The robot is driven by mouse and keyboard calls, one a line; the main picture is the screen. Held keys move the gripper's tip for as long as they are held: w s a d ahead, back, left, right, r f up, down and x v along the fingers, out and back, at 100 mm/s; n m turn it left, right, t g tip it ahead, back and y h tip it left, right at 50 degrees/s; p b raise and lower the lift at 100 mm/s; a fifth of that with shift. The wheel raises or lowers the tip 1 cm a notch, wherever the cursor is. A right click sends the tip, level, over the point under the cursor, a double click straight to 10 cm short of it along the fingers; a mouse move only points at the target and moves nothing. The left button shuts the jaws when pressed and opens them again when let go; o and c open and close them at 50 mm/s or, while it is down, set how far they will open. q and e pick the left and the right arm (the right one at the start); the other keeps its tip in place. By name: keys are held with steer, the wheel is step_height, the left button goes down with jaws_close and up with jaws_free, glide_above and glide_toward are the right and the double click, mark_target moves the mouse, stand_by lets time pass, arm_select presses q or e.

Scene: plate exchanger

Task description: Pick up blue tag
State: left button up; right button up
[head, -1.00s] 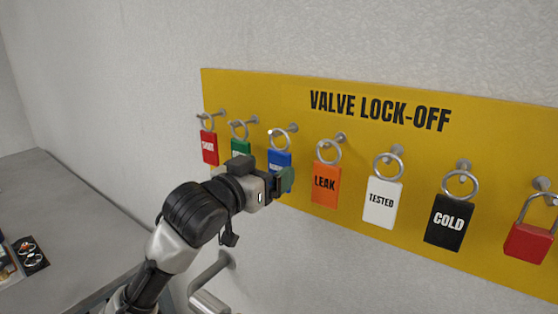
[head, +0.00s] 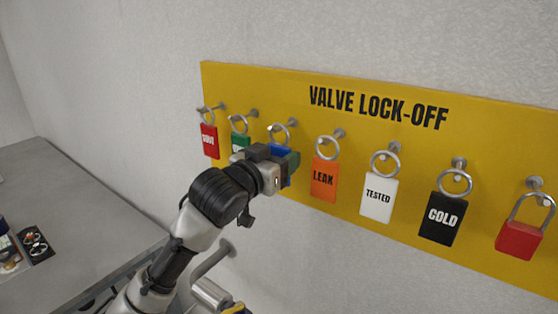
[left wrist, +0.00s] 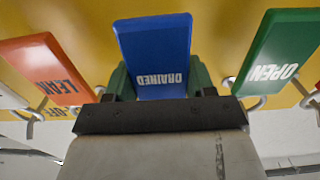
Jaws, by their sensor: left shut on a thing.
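The blue tag (head: 280,151) hangs by its ring from a peg on the yellow board, between the green and orange tags. My left gripper (head: 289,166) is at the tag and hides most of it in the head view. In the left wrist view the blue tag (left wrist: 157,50) reads "DRAINED" upside down, with the green fingers (left wrist: 160,82) of my left gripper on both sides of it. The gripper is shut on the tag. The tag's ring (head: 280,134) still shows around the peg. My right gripper is not in view.
The yellow "VALVE LOCK-OFF" board (head: 480,120) also holds a red tag (head: 209,141), a green tag (head: 240,143), an orange tag (head: 323,180), a white tag (head: 379,198), a black tag (head: 443,217) and a red padlock (head: 519,239). A grey table (head: 85,195) stands at left.

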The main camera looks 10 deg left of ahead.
arm_select(q)
steer(key=shift+r+b, duration=0.5)
steer(key=shift+s+a+r+b, duration=0.1)
steer(key=shift+s+b, duration=0.2)
steer(key=b+v, duration=0.6)
steer(key=v, duration=1.1)
steer(key=shift+s, duration=0.2)
steer(key=shift+w+a+r, duration=0.1)
steer(key=shift+p+x, duration=2.4)
steer(key=shift+x, duration=6.3)
steer(key=shift+w+r, duration=0.1)
steer(key=shift+w, duration=0.05)
